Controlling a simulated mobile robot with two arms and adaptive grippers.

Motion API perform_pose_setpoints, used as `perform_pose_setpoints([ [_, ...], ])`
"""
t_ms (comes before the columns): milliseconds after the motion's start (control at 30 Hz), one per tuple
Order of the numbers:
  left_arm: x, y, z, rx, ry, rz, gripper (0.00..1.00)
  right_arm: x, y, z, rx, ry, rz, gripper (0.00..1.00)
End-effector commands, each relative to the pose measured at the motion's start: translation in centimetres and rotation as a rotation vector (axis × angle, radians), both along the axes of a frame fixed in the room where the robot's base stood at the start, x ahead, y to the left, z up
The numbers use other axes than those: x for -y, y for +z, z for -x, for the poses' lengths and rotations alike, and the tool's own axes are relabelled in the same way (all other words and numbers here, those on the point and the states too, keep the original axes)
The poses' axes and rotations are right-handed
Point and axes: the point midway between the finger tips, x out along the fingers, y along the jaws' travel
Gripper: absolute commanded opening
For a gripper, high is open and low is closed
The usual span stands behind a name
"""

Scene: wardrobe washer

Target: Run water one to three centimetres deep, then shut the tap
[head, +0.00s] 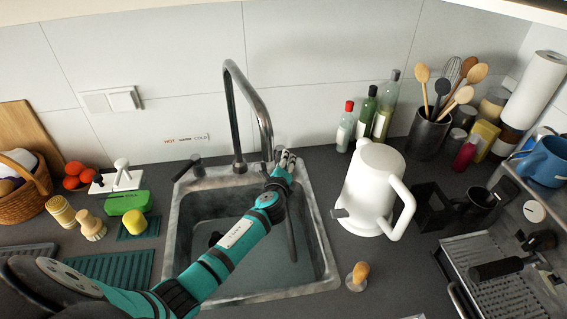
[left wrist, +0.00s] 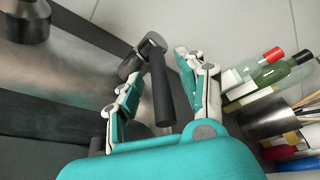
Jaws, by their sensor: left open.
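The sink (head: 184,240) is a grey metal basin set in the dark counter, with a tall curved tap (head: 233,75) at its back. No stream shows below the spout. The basin floor looks grey and smooth; I cannot tell whether water lies on it. My left arm reaches across the basin, and my left gripper (head: 286,160) is beside the tap's base at the back right. In the left wrist view, the open fingers (left wrist: 160,72) stand either side of the tap's dark lever (left wrist: 160,92), with gaps; contact is not clear. My right gripper is out of view.
A white kettle (head: 368,185) and several bottles (head: 366,112) stand right of the sink. A small wooden-handled brush (head: 357,275) sits near its right edge. Sponges, brushes and a green box (head: 128,201) lie on the left. The air above the basin's front right is free.

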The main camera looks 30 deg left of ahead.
Motion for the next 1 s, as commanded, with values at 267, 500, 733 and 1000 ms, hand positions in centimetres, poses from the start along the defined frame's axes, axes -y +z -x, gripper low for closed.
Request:
perform_pose_setpoints([
  [267,-0.08,-0.04,-0.21,0.000,0.000,0.000,0.40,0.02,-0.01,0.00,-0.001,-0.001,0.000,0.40],
  [500,-0.08,-0.05,-0.19,0.000,0.000,0.000,0.14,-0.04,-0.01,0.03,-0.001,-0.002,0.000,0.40],
  [733,-0.08,-0.05,-0.18,-0.001,0.000,-0.001,0.00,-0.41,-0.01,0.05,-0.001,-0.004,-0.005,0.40],
  [1000,-0.07,-0.09,-0.18,-0.001,0.003,0.000,0.00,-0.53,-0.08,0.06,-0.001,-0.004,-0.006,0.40],
])
